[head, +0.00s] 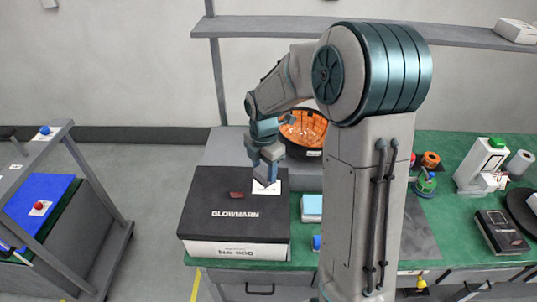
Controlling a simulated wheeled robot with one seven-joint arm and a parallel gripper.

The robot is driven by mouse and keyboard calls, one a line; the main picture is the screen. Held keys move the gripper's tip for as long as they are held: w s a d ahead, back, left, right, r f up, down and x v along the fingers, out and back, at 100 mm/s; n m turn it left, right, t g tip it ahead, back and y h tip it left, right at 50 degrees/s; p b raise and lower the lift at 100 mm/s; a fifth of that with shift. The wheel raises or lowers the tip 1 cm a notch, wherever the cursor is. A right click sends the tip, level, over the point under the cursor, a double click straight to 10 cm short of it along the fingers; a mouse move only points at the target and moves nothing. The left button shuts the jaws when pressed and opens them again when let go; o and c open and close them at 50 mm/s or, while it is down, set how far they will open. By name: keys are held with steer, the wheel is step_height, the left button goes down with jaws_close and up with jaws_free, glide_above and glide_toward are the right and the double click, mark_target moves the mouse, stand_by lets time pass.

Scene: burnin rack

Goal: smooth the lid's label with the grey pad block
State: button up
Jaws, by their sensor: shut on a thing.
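A black lid (215,206) marked GLOWMARN covers a white box (235,250) at the left end of the green bench. A white label (273,188) with dark marks lies at the lid's back right. My gripper (266,167) points down over this label and is shut on the grey pad block (266,181). The block shows small and is partly hidden by the fingers. It is at or just above the label; I cannot tell whether it touches. A small dark red thing (240,194) lies on the lid left of the label.
A dark bowl with an orange inside (303,128) stands behind the lid. A light blue block (312,207) sits right of the box. A white device (482,162) and a dark case (502,232) stand on the bench's right. A grey cart (60,225) stands left, across open floor.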

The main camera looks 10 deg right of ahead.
steer(key=shift+r+p, duration=0.85)
steer(key=shift+r, duration=0.5)
